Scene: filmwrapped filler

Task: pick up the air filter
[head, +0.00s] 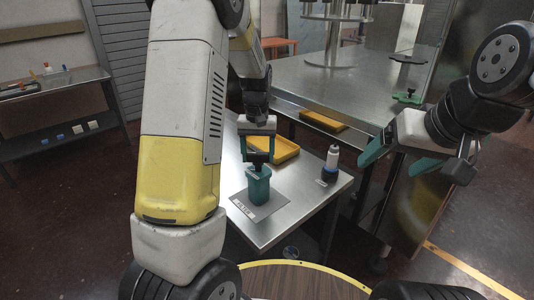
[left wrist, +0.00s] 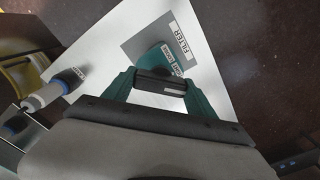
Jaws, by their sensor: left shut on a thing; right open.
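The air filter (head: 259,187), a teal block with a dark top, stands upright over a grey mat on the small metal table. In the left wrist view the teal body (left wrist: 153,57) shows beyond its dark top, beside a mat label reading "FILTER". My left gripper (head: 258,158) comes down from above, its teal fingers shut on the dark top. The left wrist view shows the gripper (left wrist: 160,84) with a finger on each side of it. I cannot tell whether the base touches the mat. My right gripper (head: 388,170) is open and empty, off to the right.
A white bottle with a dark base (head: 332,160) stands right of the filter on the same table (head: 290,212). A yellow tray (head: 284,149) lies behind. A larger metal table (head: 345,90) is at the back. A shelf (head: 60,90) stands far left.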

